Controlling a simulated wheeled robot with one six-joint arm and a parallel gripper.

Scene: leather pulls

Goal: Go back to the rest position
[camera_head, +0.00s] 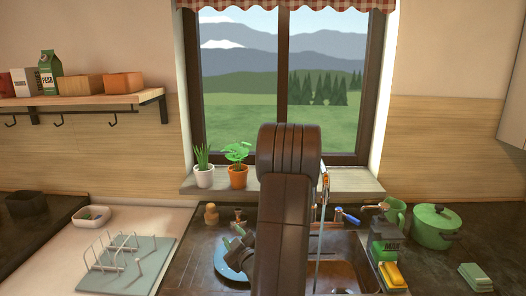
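My dark arm (285,215) stands upright in the middle of the view, in front of the window and the sink. My gripper (238,249) shows partly at the left of the arm, low over a blue plate (221,264) at the sink's left side. The arm hides part of the gripper. I cannot tell whether its fingers are open or shut, whether it holds anything, or whether it touches the plate.
The sink (345,272) lies behind and right of my arm, with a tap (322,205). A drying rack (125,262) is at left. Potted plants (238,176) line the sill.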

